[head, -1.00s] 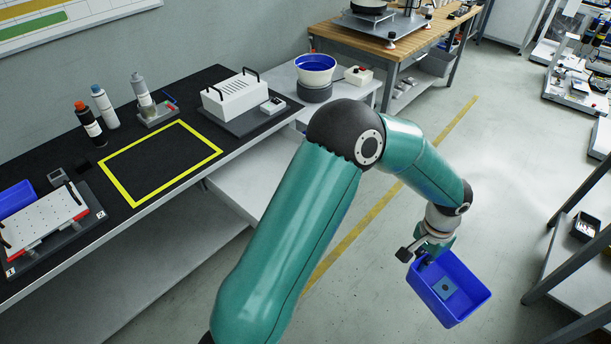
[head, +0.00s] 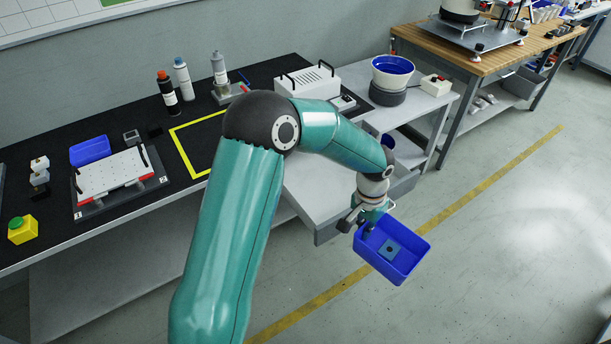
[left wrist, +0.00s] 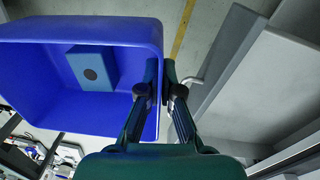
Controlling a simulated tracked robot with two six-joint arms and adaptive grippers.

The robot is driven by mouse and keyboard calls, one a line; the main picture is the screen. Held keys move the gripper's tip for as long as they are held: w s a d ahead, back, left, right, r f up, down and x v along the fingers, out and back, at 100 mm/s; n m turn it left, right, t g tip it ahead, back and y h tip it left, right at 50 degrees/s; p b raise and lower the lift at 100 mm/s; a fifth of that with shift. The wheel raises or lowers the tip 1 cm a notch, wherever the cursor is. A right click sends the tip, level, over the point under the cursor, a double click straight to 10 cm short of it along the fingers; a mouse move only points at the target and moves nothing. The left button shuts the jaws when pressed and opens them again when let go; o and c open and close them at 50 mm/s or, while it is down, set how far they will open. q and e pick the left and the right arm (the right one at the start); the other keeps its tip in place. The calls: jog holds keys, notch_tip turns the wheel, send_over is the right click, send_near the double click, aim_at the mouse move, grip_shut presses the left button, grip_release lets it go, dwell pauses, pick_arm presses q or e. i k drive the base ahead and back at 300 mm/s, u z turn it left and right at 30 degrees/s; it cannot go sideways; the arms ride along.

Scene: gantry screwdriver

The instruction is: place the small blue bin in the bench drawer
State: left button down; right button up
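The small blue bin (head: 408,264) is in the air, open side up and a little tilted, beyond the bench's front edge. My left gripper (head: 362,221) is shut on one wall of it. In the left wrist view the gripper's fingers (left wrist: 165,95) pinch the wall of the bin (left wrist: 40,85) from both sides. A lighter blue square piece with a dark round spot (left wrist: 92,68) lies in the bin. A pale, drawer-like box (head: 322,198) juts out below the bench top, left of the bin; my arm hides part of it. My right gripper is not in view.
The black bench top (head: 40,140) holds bottles, a white fixture plate (head: 108,170), another blue bin (head: 90,150) and a white vented box (head: 308,80). A wooden-topped bench (head: 480,60) stands at the back right. The floor at right is clear.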

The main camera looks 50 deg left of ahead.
aim_at(341, 182)
jog(key=u, duration=0.45)
jog(key=k, duration=0.5)
jog(key=u, duration=0.2)
jog(key=i, duration=1.55)
jog(key=z, duration=0.25)
